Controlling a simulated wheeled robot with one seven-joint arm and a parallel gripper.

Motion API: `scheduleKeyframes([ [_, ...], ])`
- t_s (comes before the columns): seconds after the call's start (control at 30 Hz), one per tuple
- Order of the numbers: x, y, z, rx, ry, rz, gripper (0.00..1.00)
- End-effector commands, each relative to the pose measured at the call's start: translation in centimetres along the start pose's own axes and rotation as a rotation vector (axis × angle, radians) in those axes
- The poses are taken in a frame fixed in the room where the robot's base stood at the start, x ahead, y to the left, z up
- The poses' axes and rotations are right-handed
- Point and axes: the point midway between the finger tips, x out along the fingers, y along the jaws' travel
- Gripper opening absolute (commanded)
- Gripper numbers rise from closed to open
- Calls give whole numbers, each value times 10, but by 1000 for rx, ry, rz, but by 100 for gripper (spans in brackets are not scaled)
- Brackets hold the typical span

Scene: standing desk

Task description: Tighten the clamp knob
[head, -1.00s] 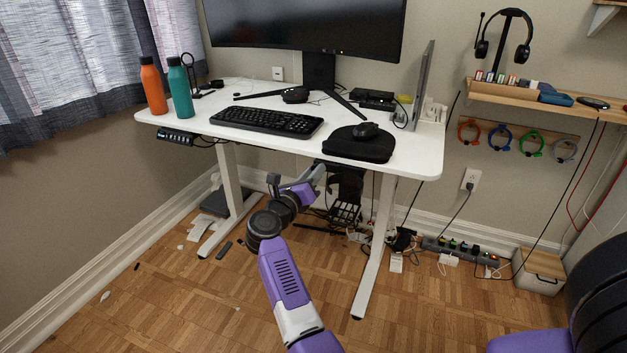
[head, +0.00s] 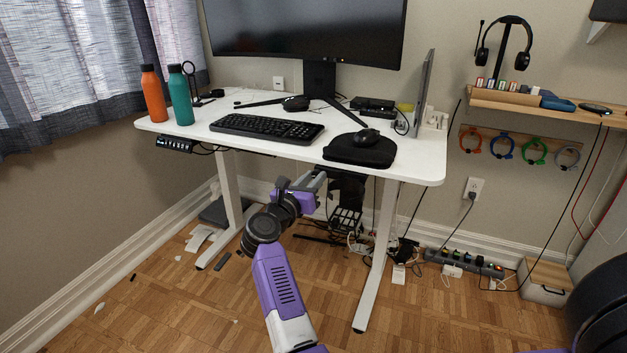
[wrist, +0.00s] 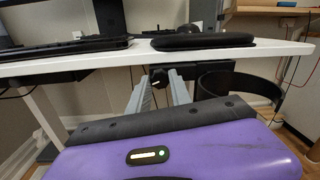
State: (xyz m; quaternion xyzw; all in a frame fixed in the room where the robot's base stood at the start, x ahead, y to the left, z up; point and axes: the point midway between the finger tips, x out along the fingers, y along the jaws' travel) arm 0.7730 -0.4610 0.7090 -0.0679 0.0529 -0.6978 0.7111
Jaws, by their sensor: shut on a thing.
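The clamp knob (wrist: 159,78) is small and black, under the front edge of the white desktop (wrist: 230,54) in the wrist view. It sits on a dark bracket below the desk. My gripper (wrist: 158,88) has its two grey fingers on either side of the knob, shut on it. In the head view my gripper (head: 319,178) reaches under the desk's front edge, and I cannot make out the knob there. A black ring-shaped holder (wrist: 240,84) is beside the knob on the right, close to the right finger.
A black case (head: 350,154) with a mouse (head: 367,137) lies on the desk above my gripper. A keyboard (head: 268,129) is to its left. The desk's right leg (head: 375,260) stands right of my arm. Cables and a power strip (head: 463,263) lie on the floor behind.

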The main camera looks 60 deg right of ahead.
Motion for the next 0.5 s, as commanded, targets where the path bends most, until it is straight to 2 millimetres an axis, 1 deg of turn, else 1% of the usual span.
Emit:
scheduleKeyframes([
  [0.13,-1,2,-2,-2,3,3,0],
  [0.17,-1,2,-2,-2,3,3,31],
  [0.2,-1,2,-2,-2,3,3,34],
  [0.5,-2,1,-1,-2,1,1,34],
])
